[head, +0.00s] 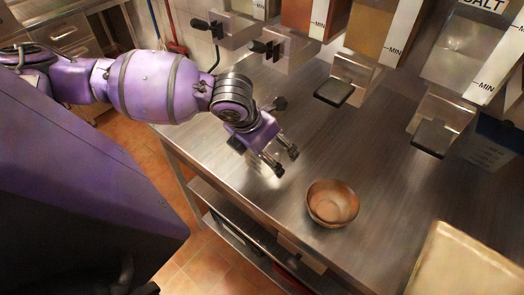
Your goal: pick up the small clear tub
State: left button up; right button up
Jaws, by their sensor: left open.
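I cannot make out a tub that is clearly see-through. The only small open vessel in the head view is a round, brownish, shiny bowl (333,204) standing upright on the steel counter near its front edge. My left gripper (284,160) is open and empty above the counter, up and to the left of the bowl, and apart from it. Its fingers point down and to the right. My right gripper is not in view.
The steel counter (285,203) is bare around the bowl. Dispensers with MIN marks, one of them labelled SALT (470,45), line the back, with black levers (334,92) sticking out low. A tan tray (465,265) is at the lower right. A lower shelf (235,222) runs beneath the counter.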

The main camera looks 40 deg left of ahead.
pick_arm(q)
jog(key=c, duration=1.2)
jog(key=shift+r, duration=0.1)
